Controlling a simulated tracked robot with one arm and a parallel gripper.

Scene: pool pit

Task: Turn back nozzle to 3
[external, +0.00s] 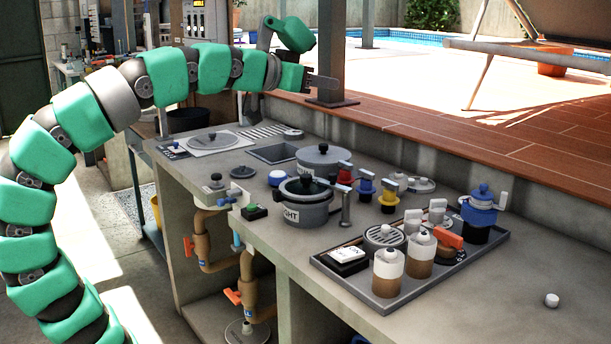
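My gripper (320,83) is at the end of my green arm, high above the back of the counter and in front of the post. It is small and seen from the side; nothing shows in it, and I cannot tell if its fingers are apart. It touches nothing on the counter. I cannot tell which part is the back nozzle, and no number 3 is readable.
Two lidded grey pots, one at the back (322,158) and one in front (306,212), stand mid-counter. A tray (325,263) holds several bottles and a grate. A blue-topped jar (480,212) stands at its back right. A post (332,45) rises behind my gripper. The counter's right front is mostly clear.

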